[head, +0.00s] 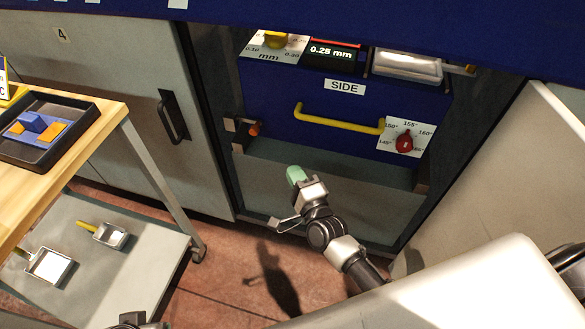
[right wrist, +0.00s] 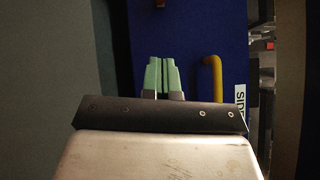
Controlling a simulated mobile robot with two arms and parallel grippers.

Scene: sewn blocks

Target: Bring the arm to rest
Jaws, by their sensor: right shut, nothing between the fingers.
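My right arm comes in from the lower right in the head view. Its right gripper (head: 296,175) has pale green fingertips and points toward the blue machine panel (head: 340,115). In the right wrist view the right gripper (right wrist: 162,76) is shut, with its green fingers together and nothing between them. The yellow handle (head: 335,117) on the panel is beyond the fingertips, and it also shows to their right in the right wrist view (right wrist: 214,80). The gripper is apart from the handle. My left gripper does not show clearly in either view.
An open grey door (head: 500,160) stands at right. A wooden-topped cart (head: 60,170) at left carries a black tray (head: 75,158) with blue and orange blocks. Red floor (head: 225,270) is free between.

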